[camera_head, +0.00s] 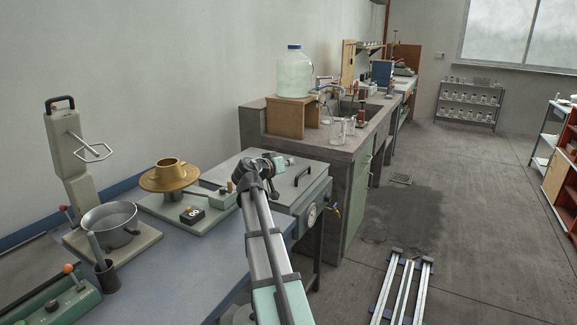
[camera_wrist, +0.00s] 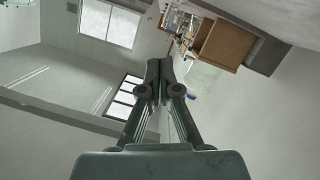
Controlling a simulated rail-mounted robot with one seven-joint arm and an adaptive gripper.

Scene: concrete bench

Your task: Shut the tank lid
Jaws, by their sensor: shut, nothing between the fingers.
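The tank (camera_head: 318,196) is a grey metal box at the right end of the blue-grey bench, with a round gauge and a tap on its side. Its pale lid (camera_head: 293,191) has a dark bar handle (camera_head: 302,175) and appears to lie flat across the top. My wrist and part of my arm hide the lid's left part. My gripper is beside the lid's back left in the head view, where its fingertips are hard to make out. In the wrist view my gripper (camera_wrist: 159,68) is shut and empty, with neither tank nor lid visible there.
A brass-coloured piece (camera_head: 170,176) on a green base, a metal pan (camera_head: 110,222) and a tall press-like stand (camera_head: 68,150) are on the bench to the left. A large bottle (camera_head: 294,75) stands on a wooden stand behind the tank.

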